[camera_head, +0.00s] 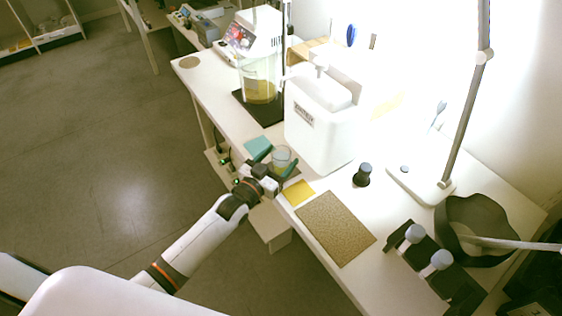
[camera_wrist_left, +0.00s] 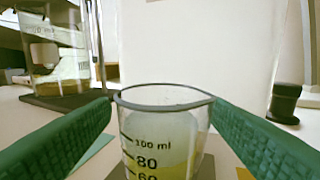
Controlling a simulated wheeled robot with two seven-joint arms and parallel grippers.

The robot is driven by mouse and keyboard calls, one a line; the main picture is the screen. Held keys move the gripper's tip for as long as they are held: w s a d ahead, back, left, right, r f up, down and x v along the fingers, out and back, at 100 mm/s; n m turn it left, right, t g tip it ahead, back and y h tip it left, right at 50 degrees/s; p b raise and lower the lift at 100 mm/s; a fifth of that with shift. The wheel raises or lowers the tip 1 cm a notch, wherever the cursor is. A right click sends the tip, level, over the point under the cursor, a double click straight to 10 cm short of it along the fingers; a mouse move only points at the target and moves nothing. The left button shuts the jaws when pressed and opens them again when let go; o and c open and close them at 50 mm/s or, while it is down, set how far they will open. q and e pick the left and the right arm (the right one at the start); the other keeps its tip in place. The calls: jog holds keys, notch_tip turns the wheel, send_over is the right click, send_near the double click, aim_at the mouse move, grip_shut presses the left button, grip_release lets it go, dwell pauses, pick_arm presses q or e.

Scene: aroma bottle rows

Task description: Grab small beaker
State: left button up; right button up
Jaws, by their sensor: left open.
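The small beaker (camera_head: 281,157) is clear glass and stands upright on the white table, in front of the white machine. In the left wrist view the small beaker (camera_wrist_left: 163,135) shows dark volume marks and a yellowish tint; its base is cut off by the frame. My left gripper (camera_head: 277,172) is at the beaker. Its green fingers (camera_wrist_left: 160,120) are open, one on each side of the beaker, and do not appear closed on it. My right gripper is not in view.
A large white machine (camera_head: 318,125) stands close behind the beaker. A large beaker (camera_head: 259,82) sits on a black base further back. A teal pad (camera_head: 257,147), a yellow pad (camera_head: 299,192) and a brown mat (camera_head: 336,227) lie nearby. A dark-capped bottle (camera_head: 363,174) stands to the right.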

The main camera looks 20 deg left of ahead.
aim_at(286, 152)
pick_arm(q)
jog(key=shift+x, duration=1.6)
jog(key=c, duration=1.1)
jog(key=shift+c, duration=0.2)
